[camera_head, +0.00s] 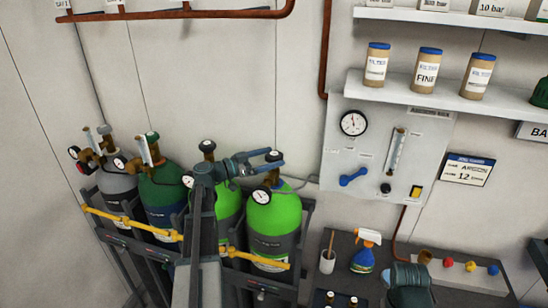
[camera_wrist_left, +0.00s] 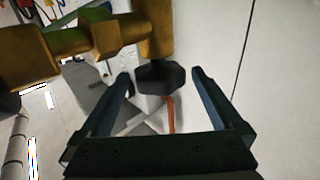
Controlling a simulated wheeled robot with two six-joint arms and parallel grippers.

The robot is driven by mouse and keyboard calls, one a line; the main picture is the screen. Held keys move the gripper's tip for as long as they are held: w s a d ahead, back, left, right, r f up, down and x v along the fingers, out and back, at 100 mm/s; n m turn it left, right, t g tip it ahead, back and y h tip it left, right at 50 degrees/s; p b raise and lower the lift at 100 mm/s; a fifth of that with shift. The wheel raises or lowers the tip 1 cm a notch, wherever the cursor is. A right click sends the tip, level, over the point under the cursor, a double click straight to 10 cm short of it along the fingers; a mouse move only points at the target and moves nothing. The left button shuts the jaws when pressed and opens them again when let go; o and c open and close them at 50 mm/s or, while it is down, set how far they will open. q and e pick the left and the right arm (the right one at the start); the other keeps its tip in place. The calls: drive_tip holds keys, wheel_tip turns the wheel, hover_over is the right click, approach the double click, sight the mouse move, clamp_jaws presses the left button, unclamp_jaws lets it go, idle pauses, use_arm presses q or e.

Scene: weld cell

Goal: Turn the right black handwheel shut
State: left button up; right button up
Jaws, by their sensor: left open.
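The right black handwheel (camera_head: 274,156) sits on top of the brass valve of the rightmost bright green cylinder (camera_head: 273,222). In the left wrist view the black handwheel (camera_wrist_left: 161,77) shows beside the brass valve body (camera_wrist_left: 100,38). My left gripper (camera_head: 277,160) is open at the handwheel, coming from the left. In the left wrist view, the fingers of my left gripper (camera_wrist_left: 160,74) stand on either side of it, with a visible gap on each side. Another black handwheel (camera_head: 207,145) tops the bright green cylinder to the left. My right gripper is not in view.
A pressure gauge (camera_head: 261,196) sits beside the right valve. A grey cylinder (camera_head: 117,188) and a dark green cylinder (camera_head: 161,190) stand further left behind yellow straps (camera_head: 132,222). A wall panel (camera_head: 385,150) and a bench (camera_head: 340,280) are to the right.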

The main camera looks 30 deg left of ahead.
use_arm(q)
drive_tip(key=v, duration=1.2)
drive_tip(key=shift+s, duration=0.1)
